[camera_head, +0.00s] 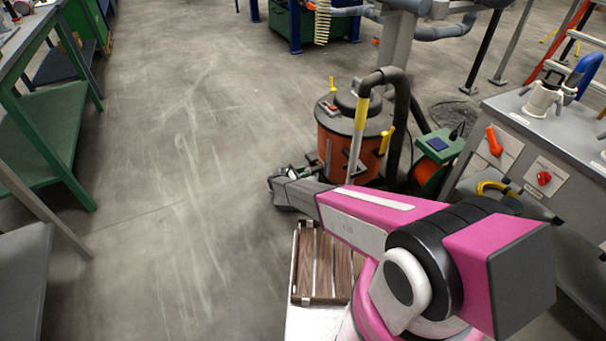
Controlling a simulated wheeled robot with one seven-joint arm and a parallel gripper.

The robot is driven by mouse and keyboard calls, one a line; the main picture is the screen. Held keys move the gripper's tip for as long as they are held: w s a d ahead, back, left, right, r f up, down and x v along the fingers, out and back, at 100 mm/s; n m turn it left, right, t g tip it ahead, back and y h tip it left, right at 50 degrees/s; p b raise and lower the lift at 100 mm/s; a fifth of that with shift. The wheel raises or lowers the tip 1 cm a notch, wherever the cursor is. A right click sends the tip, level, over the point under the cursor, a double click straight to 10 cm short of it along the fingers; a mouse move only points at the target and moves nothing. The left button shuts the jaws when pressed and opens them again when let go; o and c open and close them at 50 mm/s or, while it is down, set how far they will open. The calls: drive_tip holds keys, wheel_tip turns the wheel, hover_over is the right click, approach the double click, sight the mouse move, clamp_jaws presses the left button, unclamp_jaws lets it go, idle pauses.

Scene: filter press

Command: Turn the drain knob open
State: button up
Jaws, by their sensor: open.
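A small red knob (544,178) sits on a pale labelled plate on the front of the grey bench at the right. An orange lever handle (494,141) sits on another pale plate to its left. I cannot read the labels, so I cannot tell which one is the drain knob. My pink and black arm reaches across the lower right toward the middle. My gripper (285,189) is at its far grey end, small and partly hidden, open, over the floor and well left of both handles. It appears empty.
The grey bench (556,128) carries a white fitting with a blue part. An orange drum vacuum (340,140) with a dark hose stands between my gripper and the bench. A slatted wooden crate (308,265) is below my arm. Green shelving (45,140) stands left; the left-centre floor is clear.

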clamp_jaws()
drive_tip(key=shift+n, duration=0.3)
drive_tip(key=shift+w+a+f+n, duration=0.1)
drive_tip(key=shift+w+f+n, duration=0.1)
drive_tip(key=shift+n, duration=2.65)
drive_tip(key=shift+w+a+f+n, duration=0.1)
drive_tip(key=shift+w+f+n, duration=0.1)
drive_tip(key=shift+n, duration=2.7)
drive_tip(key=shift+w+a+f+n, duration=0.1)
drive_tip(key=shift+w+f+n, duration=0.1)
drive_tip(key=shift+n, duration=2.65)
